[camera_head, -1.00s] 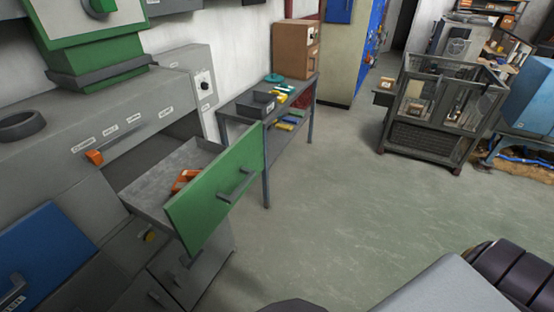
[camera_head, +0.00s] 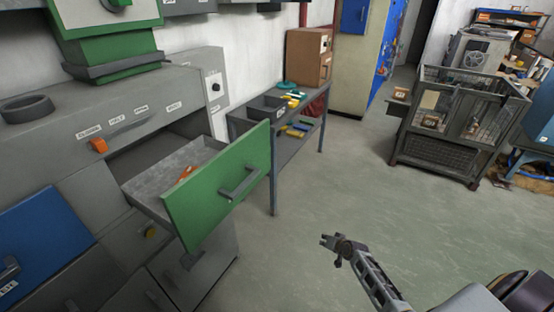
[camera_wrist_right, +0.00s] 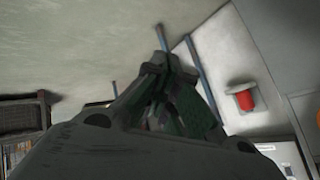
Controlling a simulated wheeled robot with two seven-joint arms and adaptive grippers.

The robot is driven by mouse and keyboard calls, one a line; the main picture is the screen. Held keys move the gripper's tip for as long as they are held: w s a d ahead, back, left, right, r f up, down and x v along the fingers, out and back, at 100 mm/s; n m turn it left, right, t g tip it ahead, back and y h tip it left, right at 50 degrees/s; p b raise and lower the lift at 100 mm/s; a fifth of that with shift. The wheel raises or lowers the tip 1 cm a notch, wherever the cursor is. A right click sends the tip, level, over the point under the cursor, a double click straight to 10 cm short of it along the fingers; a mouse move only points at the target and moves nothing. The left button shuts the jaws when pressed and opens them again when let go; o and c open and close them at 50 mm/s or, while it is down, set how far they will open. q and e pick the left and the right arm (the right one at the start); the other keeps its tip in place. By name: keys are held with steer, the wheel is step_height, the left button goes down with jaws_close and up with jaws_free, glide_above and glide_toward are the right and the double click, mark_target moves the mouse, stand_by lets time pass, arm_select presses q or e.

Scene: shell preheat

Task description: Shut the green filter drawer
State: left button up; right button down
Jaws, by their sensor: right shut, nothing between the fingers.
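The green filter drawer (camera_head: 220,182) stands pulled out of the grey machine, its green front with a dark bar handle (camera_head: 239,183) facing right. An orange item (camera_head: 187,173) lies inside it, partly hidden by the front. My right gripper (camera_head: 332,242) is over the floor to the right of the drawer, clearly apart from it. It is shut and empty; its closed fingers also show in the right wrist view (camera_wrist_right: 162,62). My left gripper is not in view.
A blue drawer front (camera_head: 45,240) is at the lower left of the grey machine. A grey workbench (camera_head: 320,110) with trays and tools stands behind the green drawer. A wire cage cart (camera_head: 440,135) stands at the back right. The floor between is clear.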

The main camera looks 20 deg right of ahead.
steer(key=w+r+m+t+y+b, duration=0.15)
steer(key=w+r, duration=0.25)
steer(key=r, duration=0.7)
steer(key=w+r+m+t+y, duration=0.1)
steer(key=w+r+t+y, duration=0.2)
steer(key=r, duration=0.8)
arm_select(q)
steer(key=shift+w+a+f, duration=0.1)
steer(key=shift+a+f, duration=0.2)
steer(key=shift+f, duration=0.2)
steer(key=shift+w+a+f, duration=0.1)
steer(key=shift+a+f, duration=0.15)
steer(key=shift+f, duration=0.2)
arm_select(e)
steer(key=s+a+r+y, duration=0.1)
steer(key=a+r+y, duration=0.2)
steer(key=r, duration=0.6)
steer(key=s+a+r+y, duration=0.1)
steer(key=a+r+y, duration=0.2)
steer(key=r, duration=0.7)
steer(key=a, duration=0.2)
steer(key=shift+a+r, duration=0.3)
steer(key=shift+a, duration=0.05)
steer(key=shift+t, duration=0.25)
